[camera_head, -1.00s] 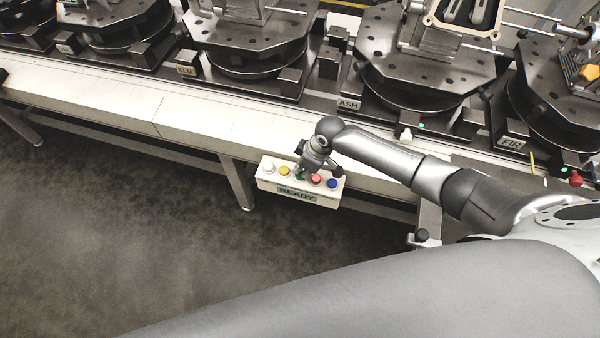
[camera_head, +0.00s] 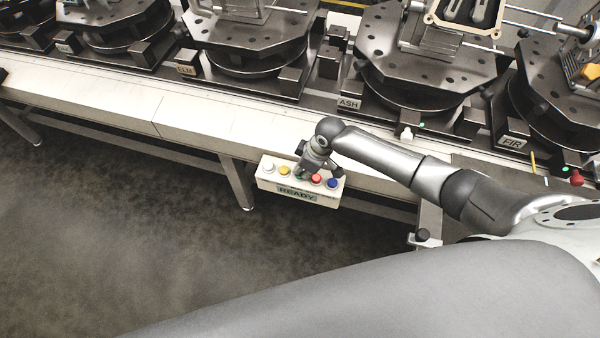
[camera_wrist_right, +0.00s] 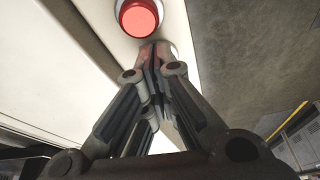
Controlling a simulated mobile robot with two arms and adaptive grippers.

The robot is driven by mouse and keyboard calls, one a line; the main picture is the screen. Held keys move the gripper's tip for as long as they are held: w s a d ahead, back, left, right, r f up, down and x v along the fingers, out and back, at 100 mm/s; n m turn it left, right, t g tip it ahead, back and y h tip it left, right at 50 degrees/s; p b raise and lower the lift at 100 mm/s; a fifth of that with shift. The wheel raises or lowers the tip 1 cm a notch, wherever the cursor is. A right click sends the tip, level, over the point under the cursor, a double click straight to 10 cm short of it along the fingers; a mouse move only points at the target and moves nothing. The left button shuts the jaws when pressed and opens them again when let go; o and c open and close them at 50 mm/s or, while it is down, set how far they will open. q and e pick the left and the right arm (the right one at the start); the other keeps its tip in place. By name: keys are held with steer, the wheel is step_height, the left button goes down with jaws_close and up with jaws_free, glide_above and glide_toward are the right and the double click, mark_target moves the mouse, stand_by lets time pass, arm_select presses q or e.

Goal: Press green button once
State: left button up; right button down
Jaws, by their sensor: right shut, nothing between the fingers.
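The white button box (camera_head: 262,182) with a READY label hangs at the conveyor's front edge. From left to right it carries white, yellow, green, red and blue buttons. The green button (camera_head: 298,173) is mostly hidden by my right gripper (camera_head: 301,171), which points down at it from above. In the right wrist view the fingers of the right gripper (camera_wrist_right: 154,52) are shut and empty. Their tips cover the spot beside the red button (camera_wrist_right: 138,17), so I cannot tell whether they touch the green button. My left gripper is not in view.
The yellow button (camera_head: 284,170) and the red button (camera_head: 316,180) sit close on either side of the green one. The conveyor rail (camera_head: 190,122) runs behind the box, with dark fixtures labelled ELM, ASH and FIR above it. The floor in front is clear.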

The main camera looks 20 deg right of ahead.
steer(key=shift+f, duration=0.2)
steer(key=shift+r, duration=0.1)
step_height(320, 180, up, 6)
steer(key=p, duration=0.6)
steer(key=v, duration=1.2)
